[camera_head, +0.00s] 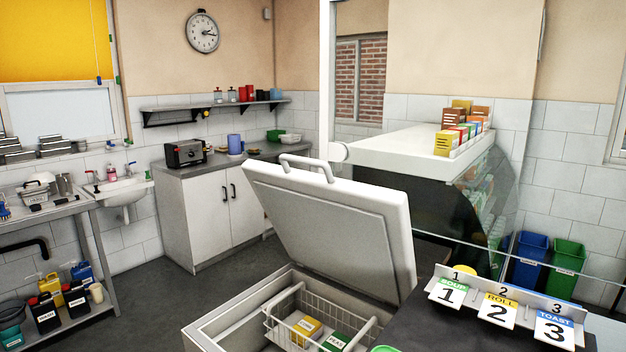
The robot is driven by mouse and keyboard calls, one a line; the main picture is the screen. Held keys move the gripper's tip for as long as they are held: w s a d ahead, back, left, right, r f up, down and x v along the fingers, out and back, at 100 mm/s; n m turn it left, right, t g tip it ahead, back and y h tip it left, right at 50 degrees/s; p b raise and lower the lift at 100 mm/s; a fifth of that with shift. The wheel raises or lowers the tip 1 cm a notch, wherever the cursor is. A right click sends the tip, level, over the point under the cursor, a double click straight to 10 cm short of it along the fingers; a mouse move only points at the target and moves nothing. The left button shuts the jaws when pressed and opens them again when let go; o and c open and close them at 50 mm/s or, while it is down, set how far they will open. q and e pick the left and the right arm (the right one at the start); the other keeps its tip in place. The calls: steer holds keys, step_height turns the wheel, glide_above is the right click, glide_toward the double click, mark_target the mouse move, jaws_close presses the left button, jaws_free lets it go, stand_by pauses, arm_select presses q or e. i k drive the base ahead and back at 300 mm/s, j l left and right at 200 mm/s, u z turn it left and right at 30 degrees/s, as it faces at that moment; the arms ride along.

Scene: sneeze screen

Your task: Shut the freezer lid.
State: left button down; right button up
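The white chest freezer (212,325) stands low at the bottom middle of the head view. Its lid (335,225) is raised, tilted up and back, with its grey inner side facing me. A white bar handle (306,165) sits on the lid's top edge. Inside the freezer is a white wire basket (283,317) with a yellow box (306,328) and a green box (336,341). The freezer's lower part is cut off by the frame. Neither of my grippers shows in this view.
A dark counter (425,325) with number cards 1, 2 and 3 (498,310) stands right of the freezer. A display case (440,165) with a glass front is behind the lid. Clear floor (165,300) lies to the left.

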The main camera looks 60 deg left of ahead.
mark_target(357, 235)
steer(key=u, duration=1.7)
steer(key=i+j+z, duration=0.1)
steer(key=j+z, duration=0.15)
steer(key=z, duration=0.15)
steer(key=i+j+z, duration=0.1)
steer(key=j+z, duration=0.15)
steer(key=z, duration=0.15)
